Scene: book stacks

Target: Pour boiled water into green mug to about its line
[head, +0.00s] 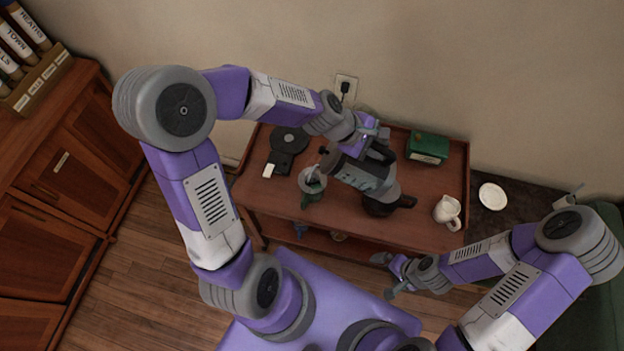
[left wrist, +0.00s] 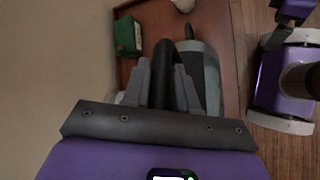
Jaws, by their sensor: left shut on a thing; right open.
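A grey kettle (head: 358,174) is held above the trolley top, tilted with its spout end to the left. My left gripper (head: 372,143) is shut on its black handle; the left wrist view shows the fingers on both sides of the handle (left wrist: 162,75), with the kettle's grey body (left wrist: 208,78) beside it. The green mug (head: 307,199) stands upright on the trolley under the spout end. Its opening looks pale grey; its line and water level are too small to tell. My right gripper (head: 389,276) is open and empty in front of the trolley.
A white plate (head: 492,196) lies right of the trolley. A wall socket (head: 346,88) is behind.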

